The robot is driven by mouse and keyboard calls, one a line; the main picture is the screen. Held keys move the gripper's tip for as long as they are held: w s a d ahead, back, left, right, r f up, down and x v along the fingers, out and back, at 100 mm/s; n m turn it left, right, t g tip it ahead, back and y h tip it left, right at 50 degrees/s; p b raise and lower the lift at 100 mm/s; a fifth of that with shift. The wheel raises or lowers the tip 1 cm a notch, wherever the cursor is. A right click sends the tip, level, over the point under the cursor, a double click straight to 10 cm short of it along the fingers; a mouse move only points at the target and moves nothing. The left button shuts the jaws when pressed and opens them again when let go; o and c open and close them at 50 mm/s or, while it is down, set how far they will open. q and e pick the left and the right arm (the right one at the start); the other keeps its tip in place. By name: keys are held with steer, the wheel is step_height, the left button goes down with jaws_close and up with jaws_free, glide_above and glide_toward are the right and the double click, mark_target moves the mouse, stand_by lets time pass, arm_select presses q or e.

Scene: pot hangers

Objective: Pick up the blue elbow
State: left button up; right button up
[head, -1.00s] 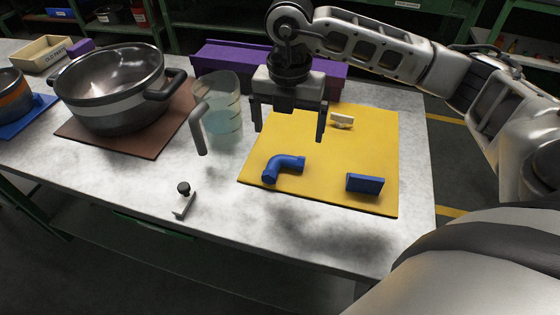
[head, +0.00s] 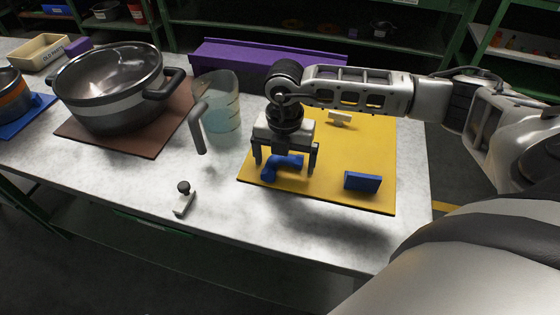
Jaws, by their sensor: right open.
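The blue elbow (head: 283,165) lies on the yellow mat (head: 335,200), near its left edge, in the head view. My right gripper (head: 285,168) is open and low over the elbow. One finger shows to the left of the elbow and the other to its right. I cannot tell how far the fingertips are above the mat. The gripper body hides a little of the elbow's upper side. My left gripper is not in view.
A purple bin (head: 225,55) is behind.

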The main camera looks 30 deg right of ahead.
steer(key=c, duration=1.1)
steer(key=shift+r, duration=0.2)
